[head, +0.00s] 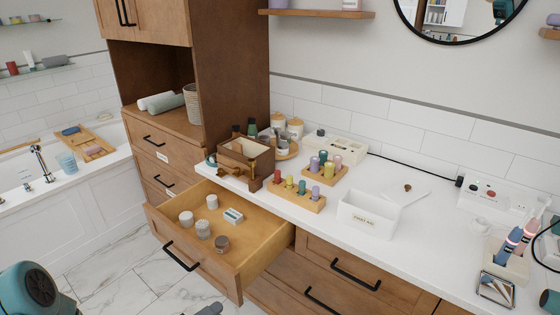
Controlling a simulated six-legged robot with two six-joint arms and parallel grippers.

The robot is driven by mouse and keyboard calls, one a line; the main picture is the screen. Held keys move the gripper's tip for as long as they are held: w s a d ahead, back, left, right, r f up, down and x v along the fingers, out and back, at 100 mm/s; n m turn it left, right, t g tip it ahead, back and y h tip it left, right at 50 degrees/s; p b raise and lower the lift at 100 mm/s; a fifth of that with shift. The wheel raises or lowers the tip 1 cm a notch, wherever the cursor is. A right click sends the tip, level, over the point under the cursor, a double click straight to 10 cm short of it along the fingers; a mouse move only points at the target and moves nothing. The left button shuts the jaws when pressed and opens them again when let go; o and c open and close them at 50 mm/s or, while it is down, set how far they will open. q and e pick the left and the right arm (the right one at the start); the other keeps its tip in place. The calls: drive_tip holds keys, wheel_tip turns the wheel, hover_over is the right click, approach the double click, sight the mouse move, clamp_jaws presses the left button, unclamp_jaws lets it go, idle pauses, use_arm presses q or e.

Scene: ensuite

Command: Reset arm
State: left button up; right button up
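A teal part of my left arm shows at the lower left corner. A small dark grey tip at the bottom edge (210,309) seems to be part of my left gripper, in front of the open drawer (262,262). Most of it is cut off, so its opening cannot be seen. A sliver of my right arm shows at the lower right edge, and my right gripper is out of view. No held object shows. The open drawer holds several small jars (203,229) and a small white and blue box (233,216).
The white counter (420,235) carries a wooden box (246,160), wooden holders with coloured bottles (297,195), a white bin (368,214) and a pen holder (507,258) near the right end. The open drawer juts over the marble floor (125,255). A bathtub (70,205) stands left.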

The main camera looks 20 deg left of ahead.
use_arm(q)
drive_tip(key=s+d+f+m+g+p, duration=0.1)
drive_tip(key=d+f+m+g, duration=0.15)
drive_tip(key=d, duration=0.55)
drive_tip(key=d+f+m+g+p, duration=0.15)
drive_tip(key=d+f+g, duration=0.25)
drive_tip(key=d, duration=0.4)
drive_tip(key=s+f+m+g+y, duration=0.2)
drive_tip(key=s+f+m+g, duration=0.1)
drive_tip(key=s, duration=0.4)
drive_tip(key=s+a+f+m+g+y, duration=0.1)
drive_tip(key=s+f+m+g+y, duration=0.1)
drive_tip(key=s, duration=0.5)
wheel_tip(320, 180, down, 3)
drive_tip(key=m+g, duration=0.1)
drive_tip(key=g, duration=0.1)
drive_tip(key=shift+m+g+b, duration=0.35)
drive_tip(key=shift+m+b, duration=0.05)
drive_tip(key=shift+a+r, duration=0.1)
drive_tip(key=shift+a, duration=0.1)
